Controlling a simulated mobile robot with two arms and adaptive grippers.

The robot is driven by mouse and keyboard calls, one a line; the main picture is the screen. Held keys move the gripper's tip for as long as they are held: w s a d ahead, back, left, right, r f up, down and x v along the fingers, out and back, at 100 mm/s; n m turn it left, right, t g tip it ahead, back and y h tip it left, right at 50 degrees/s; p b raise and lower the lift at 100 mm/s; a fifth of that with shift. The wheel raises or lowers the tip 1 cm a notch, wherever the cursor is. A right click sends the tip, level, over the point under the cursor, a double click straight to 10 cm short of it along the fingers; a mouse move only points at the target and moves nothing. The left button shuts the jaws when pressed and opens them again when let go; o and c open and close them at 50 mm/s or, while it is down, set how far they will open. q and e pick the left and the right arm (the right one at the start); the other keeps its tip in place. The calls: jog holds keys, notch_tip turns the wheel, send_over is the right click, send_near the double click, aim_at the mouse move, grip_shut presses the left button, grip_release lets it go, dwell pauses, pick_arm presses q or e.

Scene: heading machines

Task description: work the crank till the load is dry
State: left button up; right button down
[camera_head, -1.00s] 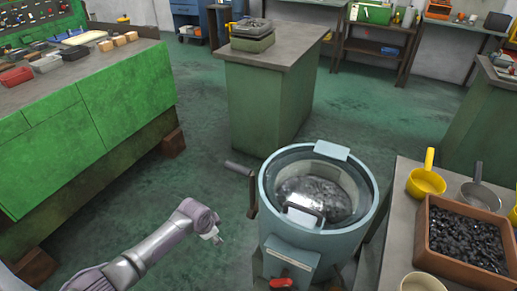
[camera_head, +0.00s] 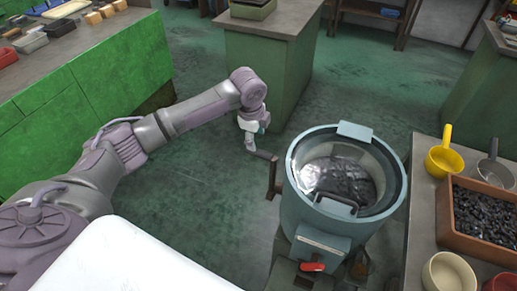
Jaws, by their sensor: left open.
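The spin drum (camera_head: 308,215) is a round blue-grey machine with a clear lid. A dark, shiny load (camera_head: 345,178) shows through the lid. The crank (camera_head: 272,180) is on the drum's left side, its arm upright and its dark handle (camera_head: 263,155) sticking out left from the top. My left gripper (camera_head: 251,147) is open, pointing down at the outer end of the handle. Whether it touches the handle I cannot tell. My right gripper is out of view.
A red lever (camera_head: 313,267) is low on the drum's front. The right-hand table (camera_head: 424,205) holds a yellow scoop (camera_head: 444,160), a grey pan (camera_head: 494,172), a tray of dark pieces (camera_head: 448,225) and a cream bowl (camera_head: 450,275). A green cabinet (camera_head: 262,75) stands behind.

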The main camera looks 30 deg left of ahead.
aim_at(257, 151)
pick_arm(q)
jog(key=f, duration=0.2)
jog(key=w+f, duration=0.1)
jog(key=f, duration=0.5)
jog(key=shift+w+a+f, duration=0.15)
jog(key=shift+w+f, duration=0.1)
jog(key=shift+w, duration=0.15)
grip_shut()
